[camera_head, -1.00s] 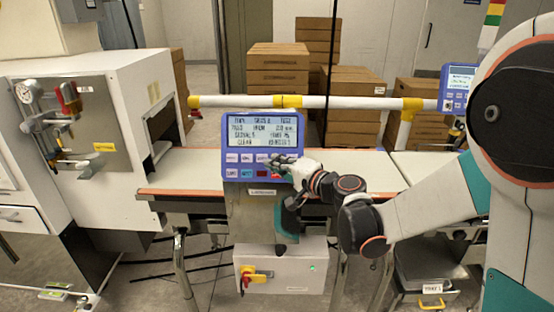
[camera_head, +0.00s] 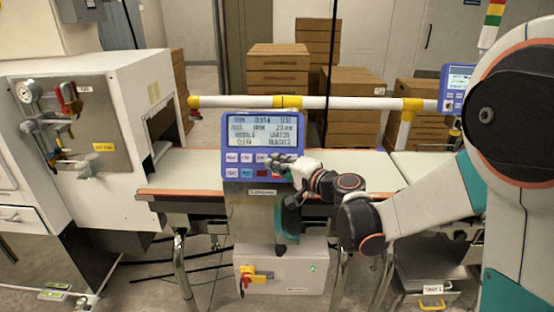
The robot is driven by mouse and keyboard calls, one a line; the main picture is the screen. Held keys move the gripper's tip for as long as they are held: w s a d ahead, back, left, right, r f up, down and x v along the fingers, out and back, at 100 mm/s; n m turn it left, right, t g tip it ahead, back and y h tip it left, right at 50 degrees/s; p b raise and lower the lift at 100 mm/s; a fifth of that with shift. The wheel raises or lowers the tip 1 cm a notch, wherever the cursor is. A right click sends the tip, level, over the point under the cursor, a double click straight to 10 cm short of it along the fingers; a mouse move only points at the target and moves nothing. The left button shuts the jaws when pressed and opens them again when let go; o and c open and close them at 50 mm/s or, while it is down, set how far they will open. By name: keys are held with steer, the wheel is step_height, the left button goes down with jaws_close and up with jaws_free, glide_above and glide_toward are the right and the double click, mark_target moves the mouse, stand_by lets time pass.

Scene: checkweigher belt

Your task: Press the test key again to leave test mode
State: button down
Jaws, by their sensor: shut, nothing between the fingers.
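The blue control panel (camera_head: 230,148) stands in front of the belt, with a lit screen (camera_head: 262,129) above two rows of small keys (camera_head: 246,158). The screen text is too small to read surely, but its top right corner seems to say TEST. My gripper (camera_head: 272,161) is shut and empty, its fingertips at the right part of the panel's key rows. Fingers and hand hide the keys at the right, so I cannot tell which key is under the tips or whether they touch it. A dark red key (camera_head: 261,173) shows just below the fingertips.
The belt (camera_head: 200,168) runs behind the panel, with a white and yellow rail (camera_head: 340,102) above it. A grey box with a yellow and red switch (camera_head: 257,273) hangs below. A white machine (camera_head: 110,150) stands left; brown boxes (camera_head: 277,62) are stacked behind.

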steer(key=shift+w+f, duration=0.2)
steer(key=shift+w, duration=0.15)
stand_by(0.6)
steer(key=shift+s+r, duration=0.4)
steer(key=shift+s, duration=0.35)
steer(key=shift+s+a+r+p, duration=0.1)
steer(key=shift+s+r+p, duration=0.25)
steer(key=shift+s, duration=0.4)
steer(key=shift+s+d+r+p, duration=0.1)
steer(key=shift+s+r+p, duration=0.1)
steer(key=shift+s+r, duration=0.35)
steer(key=shift+s+a+r+p, duration=0.1)
steer(key=shift+s+r+p, duration=0.15)
steer(key=shift+s, duration=0.65)
steer(key=shift+s, duration=0.1)
steer(key=s+r, duration=0.1)
steer(key=s+p, duration=0.1)
steer(key=s, duration=0.1)
steer(key=s+r+p, duration=0.1)
steer(key=s, duration=0.1)
steer(key=shift+s+a+r, duration=0.1)
steer(key=shift+r, duration=0.25)
